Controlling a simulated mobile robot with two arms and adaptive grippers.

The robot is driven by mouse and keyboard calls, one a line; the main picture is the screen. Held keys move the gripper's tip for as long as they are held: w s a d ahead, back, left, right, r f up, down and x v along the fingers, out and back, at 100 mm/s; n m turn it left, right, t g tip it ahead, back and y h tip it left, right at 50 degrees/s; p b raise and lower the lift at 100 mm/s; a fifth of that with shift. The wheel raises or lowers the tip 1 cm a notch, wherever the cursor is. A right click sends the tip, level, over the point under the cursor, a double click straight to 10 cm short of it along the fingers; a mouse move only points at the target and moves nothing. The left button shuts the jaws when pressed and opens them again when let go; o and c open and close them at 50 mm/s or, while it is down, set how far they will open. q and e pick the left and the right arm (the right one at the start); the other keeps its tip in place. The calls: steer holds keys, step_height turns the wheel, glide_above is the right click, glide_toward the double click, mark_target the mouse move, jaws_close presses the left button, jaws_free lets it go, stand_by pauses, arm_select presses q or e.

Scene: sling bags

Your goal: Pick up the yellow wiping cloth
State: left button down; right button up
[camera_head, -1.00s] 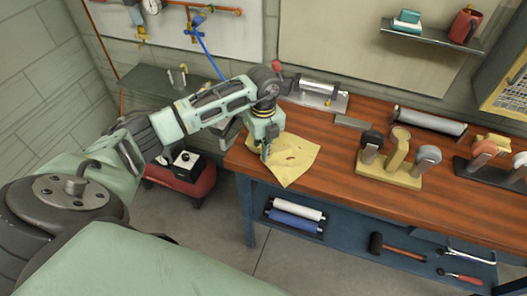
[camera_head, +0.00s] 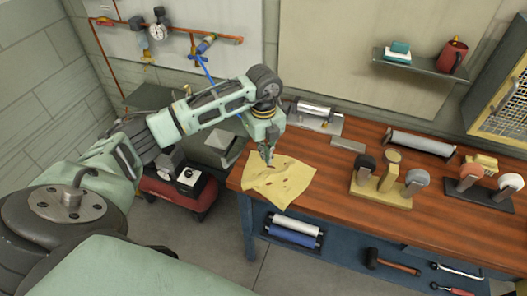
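The yellow wiping cloth (camera_head: 288,184) lies spread on the left end of the wooden workbench (camera_head: 345,200), with small reddish marks on it and a corner over the front edge. My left gripper (camera_head: 269,163) points down at the cloth's back left part, its tips at or just above the fabric. Contact and any gap between its fingers are too small to tell. My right gripper is not in view.
Stands with rounded heads (camera_head: 388,180) occupy the bench to the right. A metal roller (camera_head: 420,142) and a clamp-like device (camera_head: 314,113) lie at the back. The lower shelf holds white and blue rolls (camera_head: 292,230) and a mallet (camera_head: 390,262). A red machine (camera_head: 182,190) stands left.

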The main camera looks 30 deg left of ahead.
arm_select(q)
steer(key=c, duration=1)
jaws_free()
